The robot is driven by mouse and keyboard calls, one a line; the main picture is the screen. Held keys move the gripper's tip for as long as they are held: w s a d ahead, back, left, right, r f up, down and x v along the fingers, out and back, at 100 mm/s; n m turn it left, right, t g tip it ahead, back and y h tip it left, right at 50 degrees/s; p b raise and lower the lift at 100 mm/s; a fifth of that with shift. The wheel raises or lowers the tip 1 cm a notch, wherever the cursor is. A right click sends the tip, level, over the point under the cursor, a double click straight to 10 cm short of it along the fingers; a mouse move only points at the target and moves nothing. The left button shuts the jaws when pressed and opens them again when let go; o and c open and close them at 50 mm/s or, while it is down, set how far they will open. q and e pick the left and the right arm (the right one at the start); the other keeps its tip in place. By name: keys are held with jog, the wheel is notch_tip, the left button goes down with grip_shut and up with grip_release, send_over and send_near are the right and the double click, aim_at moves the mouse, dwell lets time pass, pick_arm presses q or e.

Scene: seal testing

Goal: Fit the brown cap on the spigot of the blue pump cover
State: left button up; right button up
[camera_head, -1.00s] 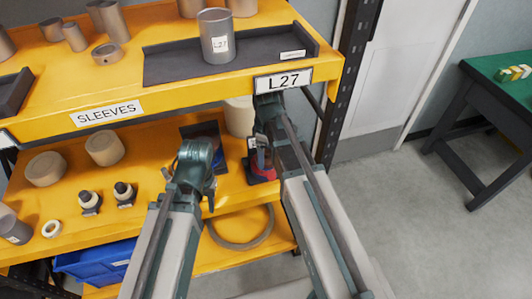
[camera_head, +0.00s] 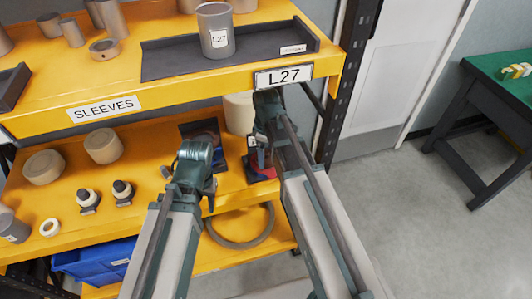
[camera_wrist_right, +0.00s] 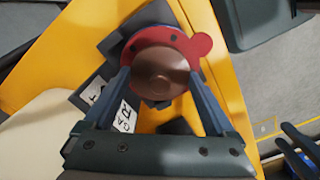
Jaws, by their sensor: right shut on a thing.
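The brown cap (camera_wrist_right: 158,74) shows in the right wrist view as a round brown disc between the two fingers of my right gripper (camera_wrist_right: 160,84), which is shut on it. Directly behind the cap is a red flanged part (camera_wrist_right: 201,46) with a side lug; I cannot tell whether the cap touches it. In the head view my right gripper (camera_head: 258,158) is at the lower shelf, over the red part (camera_head: 262,175). A dark panel with a bluish part (camera_head: 205,136) is to its left, and I cannot tell if this is the blue pump cover. My left gripper (camera_head: 207,190) hangs left of it, fingers mostly hidden.
A pale cylinder (camera_head: 239,114) stands behind the right gripper. A ring (camera_head: 240,228) hangs or lies below, with a blue bin (camera_head: 93,260) at left. A dark rack post (camera_head: 352,75) stands at right.

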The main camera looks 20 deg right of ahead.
jog(key=shift+f, duration=0.2)
dwell(0.3)
jog(key=o, duration=1.1)
jog(key=shift+o, duration=0.2)
notch_tip(320, 180, up, 9)
jog(key=p, duration=0.8)
jog(key=shift+r+p, duration=0.15)
jog(key=shift+p, duration=0.25)
jog(key=shift+s+f, duration=0.15)
jog(key=shift+f, duration=0.05)
